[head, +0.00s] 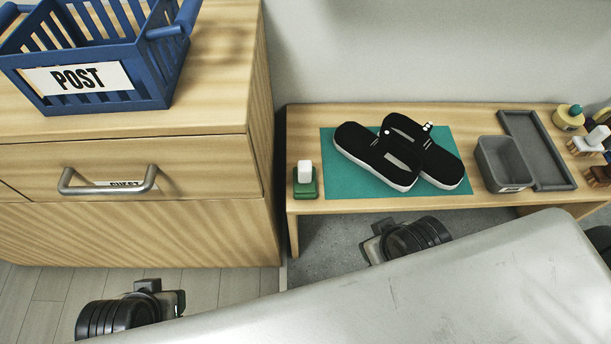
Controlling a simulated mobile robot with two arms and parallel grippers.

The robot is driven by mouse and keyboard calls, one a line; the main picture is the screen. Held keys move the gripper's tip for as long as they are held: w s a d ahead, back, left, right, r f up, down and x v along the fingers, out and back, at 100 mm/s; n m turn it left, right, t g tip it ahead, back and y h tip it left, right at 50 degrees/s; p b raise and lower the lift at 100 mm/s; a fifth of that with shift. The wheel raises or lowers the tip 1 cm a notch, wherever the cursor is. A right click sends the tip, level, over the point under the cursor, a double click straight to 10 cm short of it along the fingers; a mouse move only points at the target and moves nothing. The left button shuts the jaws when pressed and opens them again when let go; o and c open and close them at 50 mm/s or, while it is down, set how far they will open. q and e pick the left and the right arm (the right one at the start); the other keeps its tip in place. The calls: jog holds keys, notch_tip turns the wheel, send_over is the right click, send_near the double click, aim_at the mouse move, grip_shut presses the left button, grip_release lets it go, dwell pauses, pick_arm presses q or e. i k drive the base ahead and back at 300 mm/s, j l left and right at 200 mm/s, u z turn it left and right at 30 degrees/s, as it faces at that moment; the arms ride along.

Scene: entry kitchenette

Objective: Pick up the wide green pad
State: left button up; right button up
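A green pad (305,187) with a white block-like handle stands upright at the left end of the wooden bench, just left of a teal mat (345,185). My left gripper (158,298) is low at the bottom left, in front of the drawer cabinet and well away from the pad. My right gripper (380,240) is in front of the bench's front edge, right of the pad and below the mat, apart from both. The fingers of both grippers are too hidden and small to read as open or shut.
Black slippers (405,152) overlap on the mat. A grey bin (504,164) and a grey tray (537,150) stand right of it, then several handled items (590,140). A cabinet (258,120) with a blue POST basket (150,70) rises close left of the pad.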

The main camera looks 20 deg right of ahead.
aim_at(304, 181)
jog(key=l+u, duration=0.7)
jog(key=k+l, duration=0.05)
jog(key=l, duration=0.05)
